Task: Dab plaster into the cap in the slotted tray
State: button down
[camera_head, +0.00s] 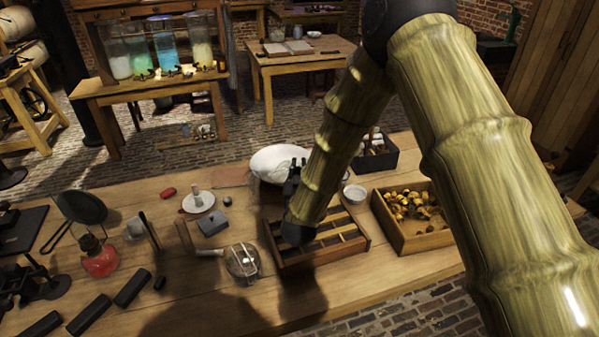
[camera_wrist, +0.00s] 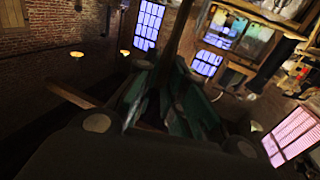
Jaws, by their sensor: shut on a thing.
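The slotted wooden tray (camera_head: 325,259) sits on the bench, with my arm across its left part. I cannot make out the cap in its slots. A wide white bowl (camera_head: 265,164) stands just behind the tray, partly covered by my arm. In the head view my gripper (camera_head: 292,178) is a dark shape in front of the bowl, mostly hidden by my forearm. In the wrist view my gripper (camera_wrist: 168,95) is shut on a dark, thin tool (camera_wrist: 180,35) that sticks out between the fingers. The tool's tip and any plaster on it cannot be made out.
A wooden box of brass-coloured pieces (camera_head: 404,243) stands right of the tray, with a small white bowl (camera_head: 355,194) and a dark box (camera_head: 376,160) behind. A round glass dish (camera_head: 242,263) and a grey block (camera_head: 212,224) lie left. The bench's front edge is near.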

jog(key=shift+r+p, duration=0.45)
jog(key=shift+r, duration=0.75)
